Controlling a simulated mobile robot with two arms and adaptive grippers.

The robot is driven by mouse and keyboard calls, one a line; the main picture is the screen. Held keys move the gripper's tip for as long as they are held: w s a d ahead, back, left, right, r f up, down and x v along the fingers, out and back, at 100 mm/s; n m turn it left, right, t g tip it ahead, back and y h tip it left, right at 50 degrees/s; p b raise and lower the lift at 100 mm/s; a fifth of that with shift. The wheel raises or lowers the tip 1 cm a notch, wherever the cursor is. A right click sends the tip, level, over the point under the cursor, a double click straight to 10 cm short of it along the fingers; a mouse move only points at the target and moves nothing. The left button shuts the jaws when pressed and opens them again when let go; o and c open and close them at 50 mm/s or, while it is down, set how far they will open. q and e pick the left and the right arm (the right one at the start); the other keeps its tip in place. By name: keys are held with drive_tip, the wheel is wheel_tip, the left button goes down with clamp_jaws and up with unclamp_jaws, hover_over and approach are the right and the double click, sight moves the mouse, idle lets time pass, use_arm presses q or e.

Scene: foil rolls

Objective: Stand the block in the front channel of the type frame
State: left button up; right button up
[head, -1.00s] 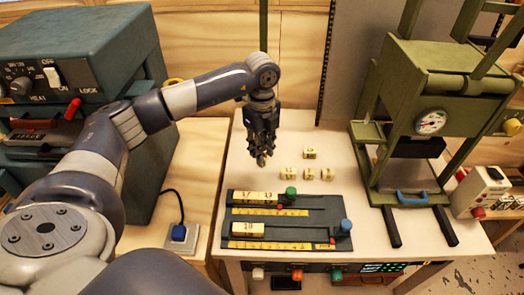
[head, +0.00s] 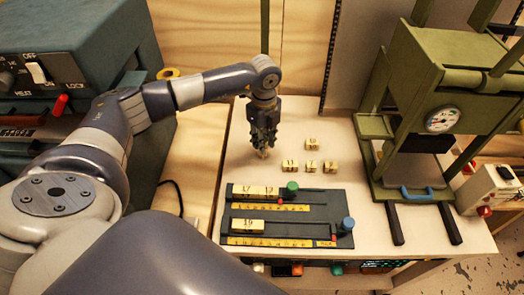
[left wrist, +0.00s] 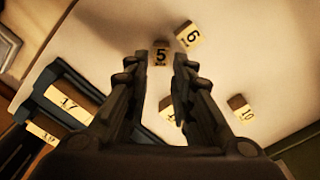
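The type frame (head: 322,207) is a dark plate with two channels and yellow scales. Its back channel holds several pale numbered blocks (head: 255,190) by a green knob. Its front channel (head: 292,229) holds one pale block (head: 248,225) at the left, with a blue knob at the right. My left gripper (head: 264,152) hangs beyond the frame, pointing down. In the left wrist view its fingers (left wrist: 160,62) are apart, with loose block 5 (left wrist: 160,55) visible between the tips. Block 6 (left wrist: 188,38) and block 10 (left wrist: 240,108) lie right of it. My right gripper is not in view.
Loose blocks (head: 311,169) lie right of the gripper on the pale table. A green press (head: 425,110) with dark rails stands at the right. A grey-green machine (head: 70,60) stands at the left. The tabletop around the loose blocks is clear.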

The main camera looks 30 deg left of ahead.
use_arm(q)
drive_tip(key=shift+d+f+p, duration=0.15)
drive_tip(key=shift+f+p, duration=0.45)
drive_tip(key=shift+f, duration=1.6)
drive_tip(key=shift+c, duration=0.2)
drive_tip(key=c, duration=0.4)
drive_tip(key=shift+o, duration=0.2)
